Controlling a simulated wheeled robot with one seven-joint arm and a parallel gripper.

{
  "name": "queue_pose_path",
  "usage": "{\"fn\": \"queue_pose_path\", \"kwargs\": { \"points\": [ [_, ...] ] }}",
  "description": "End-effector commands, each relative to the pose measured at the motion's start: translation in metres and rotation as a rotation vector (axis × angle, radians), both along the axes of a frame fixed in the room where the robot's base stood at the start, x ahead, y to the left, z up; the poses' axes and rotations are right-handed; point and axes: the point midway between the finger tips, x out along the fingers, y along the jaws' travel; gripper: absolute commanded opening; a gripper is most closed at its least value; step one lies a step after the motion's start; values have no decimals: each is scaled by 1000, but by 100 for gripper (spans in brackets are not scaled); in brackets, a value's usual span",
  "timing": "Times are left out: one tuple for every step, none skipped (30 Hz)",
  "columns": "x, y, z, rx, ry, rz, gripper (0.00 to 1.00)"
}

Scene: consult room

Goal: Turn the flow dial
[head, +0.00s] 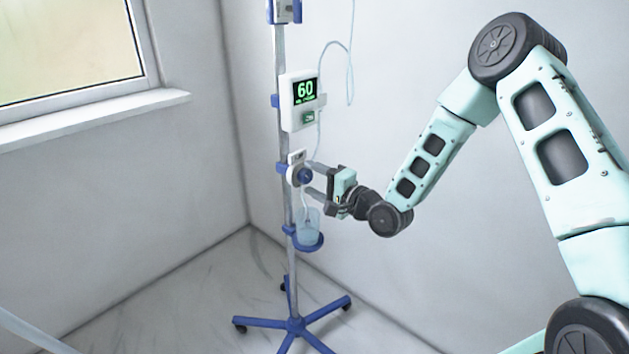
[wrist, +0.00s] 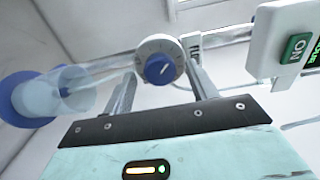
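The flow dial (head: 304,175) is a round blue knob on a small white housing, clamped to the pole of a drip stand. In the wrist view the dial (wrist: 159,68) has a light pointer line and sits on a pale disc with tick marks round its rim. My gripper (head: 312,179) reaches it from the right in the head view, its fingers open with one above and one below the knob. In the wrist view the open fingers (wrist: 161,75) stand on both sides of the knob, with gaps visible. I cannot tell how far the tips overlap the knob in depth.
A white monitor (head: 298,101) reading a green 60 is on the pole (head: 279,55) above the dial. A clear cup (head: 307,226) sits in a blue ring holder below. Thin tubing hangs nearby. The blue wheeled base (head: 294,324) stands on the floor near the corner.

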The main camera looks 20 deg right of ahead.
Motion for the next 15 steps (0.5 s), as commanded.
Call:
{"fn": "queue_pose_path", "kwargs": {
  "points": [
    [0, 0, 0, 0, 0, 1, 58],
    [0, 0, 0, 0, 0, 1, 58],
    [-1, 0, 0, 0, 0, 1, 58],
    [-2, -1, 0, 0, 1, 0, 58],
    [-4, -2, 0, 0, 1, 0, 58],
    [-7, -4, -1, 0, 2, 0, 58],
    [-10, -6, -1, -1, 2, 0, 58],
    [-14, -8, 0, 0, 2, 0, 58],
    [-20, -12, 0, 0, 2, 0, 58],
    [-24, -15, 0, 0, 4, -1, 58],
    [-30, -18, 0, 0, 4, -2, 58],
    [-38, -23, -1, -1, 3, -1, 58],
    [-44, -26, -1, -1, 3, -2, 58],
    [-50, -30, -1, 1, 5, -2, 58],
    [-59, -35, -1, 1, 4, -2, 58]
  ]
}}
